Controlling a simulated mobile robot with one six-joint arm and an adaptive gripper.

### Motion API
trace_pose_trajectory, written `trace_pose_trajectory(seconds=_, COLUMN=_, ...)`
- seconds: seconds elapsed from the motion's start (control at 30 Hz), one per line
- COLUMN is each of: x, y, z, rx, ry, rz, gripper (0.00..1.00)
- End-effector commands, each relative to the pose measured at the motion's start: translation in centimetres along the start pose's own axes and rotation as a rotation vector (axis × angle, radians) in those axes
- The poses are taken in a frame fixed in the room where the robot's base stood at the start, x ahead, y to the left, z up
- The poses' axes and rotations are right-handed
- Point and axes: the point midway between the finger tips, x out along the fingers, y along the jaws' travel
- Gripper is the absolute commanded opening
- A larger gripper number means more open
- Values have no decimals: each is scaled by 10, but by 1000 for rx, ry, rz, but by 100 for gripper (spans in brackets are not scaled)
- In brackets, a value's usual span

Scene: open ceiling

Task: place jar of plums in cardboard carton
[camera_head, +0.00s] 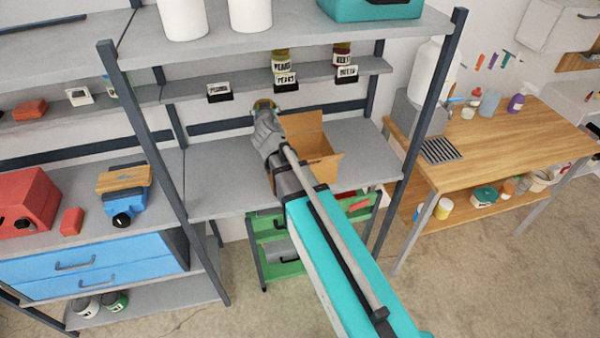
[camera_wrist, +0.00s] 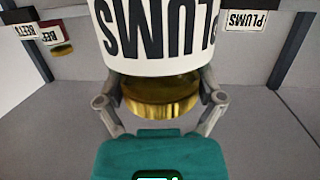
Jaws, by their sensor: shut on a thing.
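My gripper (camera_head: 267,118) is shut on the jar of plums (camera_head: 264,104), above the grey middle shelf and just left of the carton. In the wrist view the jar's white PLUMS label (camera_wrist: 158,28) appears upside down, with its gold end (camera_wrist: 160,95) between the fingers of my gripper (camera_wrist: 160,102). In the head view most of the jar is hidden behind my gripper. The open cardboard carton (camera_head: 326,168) stands on that shelf with its flaps up. My gripper and arm cover its left side, and its inside shows only in part.
The narrow shelf above holds a pears jar (camera_head: 280,63), a beets jar (camera_head: 342,55) and a name card with no jar behind it (camera_head: 219,92). Shelf posts (camera_head: 425,120) flank the bay. Bare shelf (camera_head: 222,185) lies left of the carton. A wooden table (camera_head: 500,150) stands right.

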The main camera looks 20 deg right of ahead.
Motion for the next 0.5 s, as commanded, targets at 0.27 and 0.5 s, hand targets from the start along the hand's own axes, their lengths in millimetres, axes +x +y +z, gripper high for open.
trace_pose_trajectory(seconds=0.27, x=8, y=3, z=8, rx=8, ry=-6, rz=43, gripper=26)
trace_pose_trajectory(seconds=0.5, x=30, y=16, z=30, rx=43, ry=-21, rz=208, gripper=26)
